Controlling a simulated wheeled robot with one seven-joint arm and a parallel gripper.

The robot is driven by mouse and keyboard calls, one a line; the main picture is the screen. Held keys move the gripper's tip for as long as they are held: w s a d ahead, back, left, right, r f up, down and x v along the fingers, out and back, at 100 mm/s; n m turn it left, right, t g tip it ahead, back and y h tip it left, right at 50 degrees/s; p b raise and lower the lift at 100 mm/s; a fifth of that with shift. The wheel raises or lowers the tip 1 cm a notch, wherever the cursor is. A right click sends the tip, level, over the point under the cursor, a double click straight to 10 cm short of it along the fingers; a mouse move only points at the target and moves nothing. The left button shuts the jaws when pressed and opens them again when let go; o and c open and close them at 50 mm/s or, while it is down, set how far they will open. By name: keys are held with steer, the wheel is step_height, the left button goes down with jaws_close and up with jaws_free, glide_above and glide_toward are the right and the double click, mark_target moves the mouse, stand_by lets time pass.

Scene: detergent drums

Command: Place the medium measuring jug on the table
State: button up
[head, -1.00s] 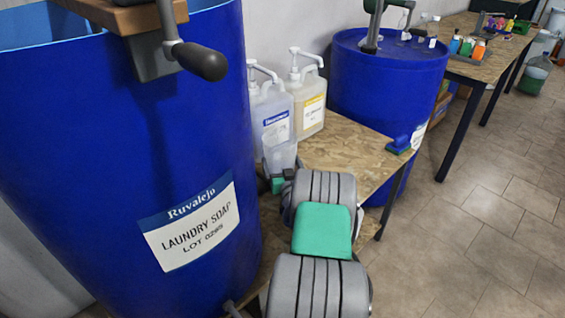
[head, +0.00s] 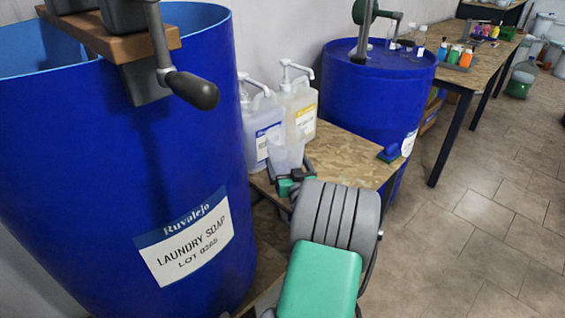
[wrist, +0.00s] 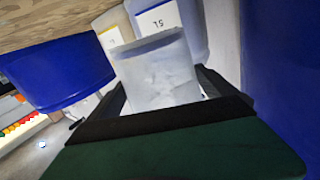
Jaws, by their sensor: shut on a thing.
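The measuring jug (head: 286,156) is a clear, whitish, open-topped vessel. My gripper (head: 291,178) is shut on it, with the dark fingers on either side of it. The wrist view shows the jug (wrist: 158,75) large between the fingers, looking tilted there. In the head view the jug is in front of the pump bottles and over the near left part of the wooden table (head: 345,150). I cannot tell whether its base touches the table; my gripper and arm hide its lower part.
Two pump bottles, one with a blue label (head: 262,130) and one with a yellow label (head: 298,105), stand behind the jug. A large blue laundry soap drum (head: 110,150) rises close on the left. Another blue drum (head: 375,90) stands behind. A small blue object (head: 389,153) lies at the table's right edge.

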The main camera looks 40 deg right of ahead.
mark_target(296, 159)
steer(key=shift+s+a+r, duration=0.2)
steer(key=shift+s+r, duration=0.25)
steer(key=shift+s, duration=0.5)
steer(key=shift+s+a+r, duration=0.15)
steer(key=shift+s+r, duration=0.3)
steer(key=shift+s, duration=0.55)
steer(key=shift+s+a+r, duration=0.2)
steer(key=shift+s+r, duration=0.25)
steer(key=shift+s, duration=0.5)
